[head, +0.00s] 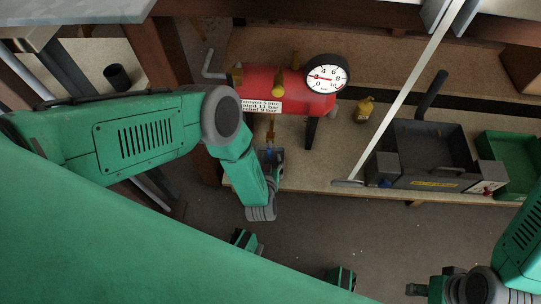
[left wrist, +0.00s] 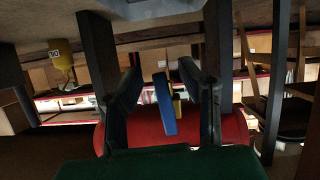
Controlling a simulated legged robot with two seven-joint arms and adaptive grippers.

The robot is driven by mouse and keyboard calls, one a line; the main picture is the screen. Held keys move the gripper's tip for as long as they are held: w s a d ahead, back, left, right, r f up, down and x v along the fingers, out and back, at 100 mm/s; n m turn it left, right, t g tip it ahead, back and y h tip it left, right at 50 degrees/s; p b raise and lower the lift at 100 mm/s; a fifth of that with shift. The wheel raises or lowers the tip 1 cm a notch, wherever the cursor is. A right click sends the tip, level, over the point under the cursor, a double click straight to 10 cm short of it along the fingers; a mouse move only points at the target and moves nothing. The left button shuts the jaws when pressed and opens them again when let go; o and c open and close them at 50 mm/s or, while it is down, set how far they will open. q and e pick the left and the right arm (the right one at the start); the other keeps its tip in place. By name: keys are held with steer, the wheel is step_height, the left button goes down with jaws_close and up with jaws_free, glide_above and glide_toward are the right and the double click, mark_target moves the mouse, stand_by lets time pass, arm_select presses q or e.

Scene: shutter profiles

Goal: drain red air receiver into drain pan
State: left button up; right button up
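The red air receiver (head: 300,100) lies on the wooden shelf, with a round white gauge (head: 326,74) at its right end. Its red body also shows low in the left wrist view (left wrist: 230,128). A blue lever (left wrist: 164,104) with a brass-coloured part beside it stands between the fingers of my left gripper (left wrist: 165,95). The fingers are apart, with a gap on each side of the lever. In the head view my left gripper (head: 271,157) is below the receiver. My right gripper (head: 416,290) is low at the right, its fingers unclear. I cannot identify the drain pan with certainty.
A dark grey open box (head: 432,172) and a green bin (head: 512,158) stand to the right on the shelf. A yellow bottle (head: 364,110) stands between receiver and box. A pale pole (head: 408,85) slants across the view. Grey floor lies open in front.

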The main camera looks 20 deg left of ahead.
arm_select(q)
steer(key=shift+w+a+r, duration=0.1)
steer(key=shift+w+r, duration=0.15)
steer(key=v, duration=0.7)
steer(key=shift+s, duration=0.25)
steer(key=shift+f, duration=0.15)
